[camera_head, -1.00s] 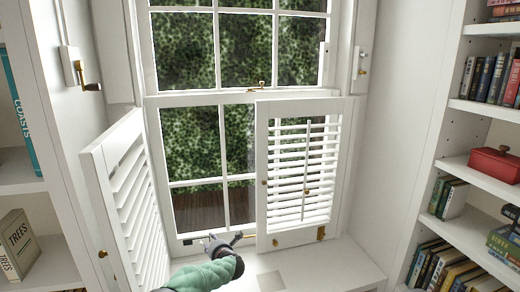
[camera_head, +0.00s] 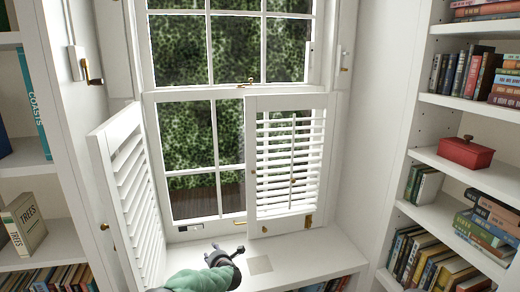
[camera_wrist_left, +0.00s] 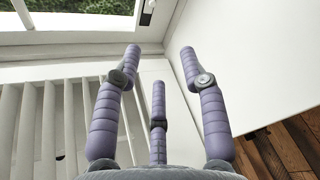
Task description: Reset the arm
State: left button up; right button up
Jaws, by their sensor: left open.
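My left gripper (camera_head: 227,250) is in front of the window, low over the white window seat, its arm entering from the bottom edge in a green sleeve. In the left wrist view its purple fingers (camera_wrist_left: 160,62) stand apart with nothing between them. The gripper is open and touches nothing that I can see. My right gripper is in neither view.
A louvered left shutter (camera_head: 127,195) stands swung out close to my left arm. The right shutter (camera_head: 290,165) covers part of the sash window (camera_head: 190,140). Bookshelves flank both sides; a red box (camera_head: 465,152) sits on the right one. The window seat (camera_head: 310,255) is mostly bare.

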pick_arm(q)
jog(key=s+d+f+m+g+h+b, duration=0.1)
jog(key=s+d+f+m+g+h, duration=0.15)
jog(key=s+f+m, duration=0.8)
jog(key=s+d+f+m+g+h+b, duration=0.1)
jog(key=s+d+f+m+g+h, duration=0.2)
jog(key=s+f+m, duration=0.75)
jog(key=s+d+f+m+g+h, duration=0.1)
jog(key=s+f+m+g, duration=0.1)
jog(key=s, duration=0.9)
jog(key=s+d+f+m+g+h+b, duration=0.1)
jog(key=s+f+m+g+h, duration=0.1)
jog(key=s, duration=0.9)
jog(key=s+d+f+m+g+h, duration=0.1)
jog(key=s+f+m+g, duration=0.1)
jog(key=s, duration=0.8)
jog(key=shift+s+d+f+m+g, duration=0.25)
jog(key=shift+s+f+m+g, duration=0.25)
jog(key=shift+m, duration=0.4)
jog(key=shift+w, duration=0.1)
